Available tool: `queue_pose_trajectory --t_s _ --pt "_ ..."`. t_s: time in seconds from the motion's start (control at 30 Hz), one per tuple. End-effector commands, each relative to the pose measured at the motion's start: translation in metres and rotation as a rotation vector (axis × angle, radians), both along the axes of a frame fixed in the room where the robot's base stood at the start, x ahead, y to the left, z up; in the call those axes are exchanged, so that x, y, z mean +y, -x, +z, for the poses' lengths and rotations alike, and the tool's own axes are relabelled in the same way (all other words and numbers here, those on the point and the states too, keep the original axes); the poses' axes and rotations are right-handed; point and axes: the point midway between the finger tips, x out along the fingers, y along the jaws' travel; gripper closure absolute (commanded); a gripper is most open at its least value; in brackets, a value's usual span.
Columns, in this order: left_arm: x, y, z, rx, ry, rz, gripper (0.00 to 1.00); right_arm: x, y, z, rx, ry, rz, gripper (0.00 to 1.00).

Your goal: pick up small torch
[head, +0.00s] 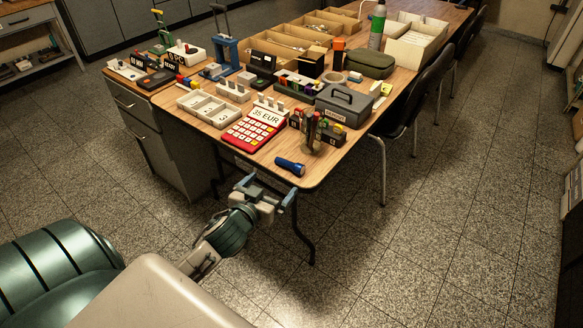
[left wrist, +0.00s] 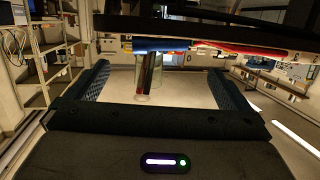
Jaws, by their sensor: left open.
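The small torch (head: 290,166) is dark blue and lies on its side near the table's front right corner. My left gripper (head: 268,189) is open and empty, just off the table's front edge, below the torch in the head view and apart from it. The left wrist view looks upside down. There the blue torch (left wrist: 160,45) lies along the tabletop, beyond the spread fingers, with nothing between them touching it. My right gripper is in neither view.
The table (head: 325,166) is crowded behind but bare around the torch. A dark chair (head: 420,88) stands at right.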

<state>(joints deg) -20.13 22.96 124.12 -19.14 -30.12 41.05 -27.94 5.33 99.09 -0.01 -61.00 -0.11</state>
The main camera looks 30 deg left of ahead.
Motion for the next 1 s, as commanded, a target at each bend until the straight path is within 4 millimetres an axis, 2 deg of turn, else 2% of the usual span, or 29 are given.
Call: queue_pose_trajectory --t_s 0.2,0.47,0.6,0.73,1.0 --pt "0.004 -0.034 -0.005 -0.001 0.002 0.003 0.0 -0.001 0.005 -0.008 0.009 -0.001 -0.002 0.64" --pt "0.006 -0.054 -0.007 -0.001 0.001 0.0 0.0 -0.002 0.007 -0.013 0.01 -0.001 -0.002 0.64" --pt "0.008 -0.074 -0.005 -0.001 0.002 0.001 0.0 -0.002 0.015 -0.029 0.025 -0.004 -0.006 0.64" --pt "0.01 -0.091 -0.01 0.001 0.002 0.001 0.0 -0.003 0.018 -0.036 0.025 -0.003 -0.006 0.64" --pt "0.011 -0.098 -0.013 0.002 0.0 -0.001 0.0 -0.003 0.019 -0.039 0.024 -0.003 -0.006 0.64"
